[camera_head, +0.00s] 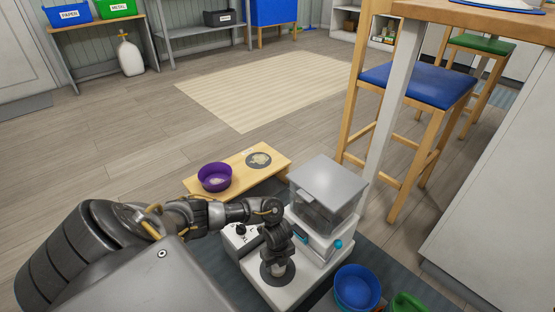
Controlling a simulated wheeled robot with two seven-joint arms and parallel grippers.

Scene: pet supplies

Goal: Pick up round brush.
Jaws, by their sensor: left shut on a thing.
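My left gripper (278,262) points down over a pale platform (282,294) in front of the clear bin with a grey lid. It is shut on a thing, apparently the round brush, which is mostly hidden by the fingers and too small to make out. A dark round patch lies right beneath and around the fingertips. I cannot tell whether the held thing still touches the platform. No other round brush shows clearly. My right gripper is not in view.
The clear bin with a grey lid (329,185) stands close by. A white box (236,238) with dark marks is left of my gripper. Blue bowls (357,288) and a green item (408,303) lie right. A purple bowl (215,178) sits on a low wooden stand (239,161). A blue stool (420,83) stands behind.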

